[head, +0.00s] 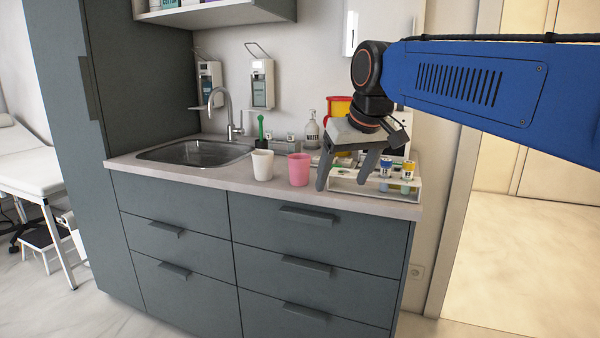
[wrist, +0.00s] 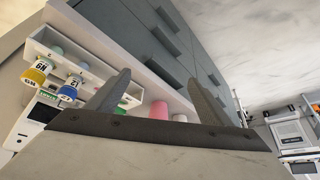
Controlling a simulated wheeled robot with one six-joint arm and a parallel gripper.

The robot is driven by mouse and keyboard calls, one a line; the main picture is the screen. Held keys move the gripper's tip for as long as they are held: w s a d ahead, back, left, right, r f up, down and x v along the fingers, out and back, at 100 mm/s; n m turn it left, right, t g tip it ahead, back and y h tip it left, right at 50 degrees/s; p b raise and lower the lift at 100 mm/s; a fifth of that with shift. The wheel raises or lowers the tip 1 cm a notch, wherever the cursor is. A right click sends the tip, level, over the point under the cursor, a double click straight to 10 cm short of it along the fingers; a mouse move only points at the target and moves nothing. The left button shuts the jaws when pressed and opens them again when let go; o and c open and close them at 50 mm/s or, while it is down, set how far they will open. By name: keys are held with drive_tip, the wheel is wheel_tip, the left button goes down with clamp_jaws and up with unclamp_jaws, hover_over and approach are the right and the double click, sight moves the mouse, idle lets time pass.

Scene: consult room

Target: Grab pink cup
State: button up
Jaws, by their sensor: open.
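The pink cup (head: 299,169) stands upright on the counter, right of a white cup (head: 262,165). My gripper (head: 343,172) is in the air to the right of the pink cup, fingers pointing down, open and empty, near the rack of tubes. In the wrist view the pink cup (wrist: 158,110) shows between the two spread fingers of my gripper (wrist: 163,92), partly hidden by the gripper body. The white cup (wrist: 180,117) shows just right of it there.
A white rack (head: 376,187) with capped tubes stands on the counter beside my gripper. The sink (head: 195,152) is to the left. A green-handled brush (head: 261,130), a clear pump bottle (head: 312,130) and a yellow-red container (head: 338,108) stand behind. The counter front (head: 230,187) is bare.

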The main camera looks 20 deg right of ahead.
drive_tip(key=w+a+r, duration=0.3)
drive_tip(key=w+r, duration=0.9)
drive_tip(key=w, duration=0.2)
approach(299, 158)
drive_tip(key=shift+n+t+y, duration=0.3)
drive_tip(key=shift+n, duration=0.1)
drive_tip(key=f, duration=0.1)
drive_tip(key=s+f, duration=0.1)
drive_tip(key=f, duration=0.1)
drive_tip(key=a+f, duration=0.1)
drive_tip(key=shift+s+f, duration=0.15)
drive_tip(key=shift+s, duration=0.1)
drive_tip(key=shift+w+d+x, duration=0.1)
drive_tip(key=shift+w+x, duration=0.05)
drive_tip(key=shift+x, duration=1.15)
drive_tip(key=shift+w+d+x, duration=0.1)
drive_tip(key=shift+x, duration=1.2)
drive_tip(key=shift+c, duration=0.4)
drive_tip(key=c, duration=1.1)
drive_tip(key=shift+o, duration=0.2)
drive_tip(key=shift+r, duration=0.35)
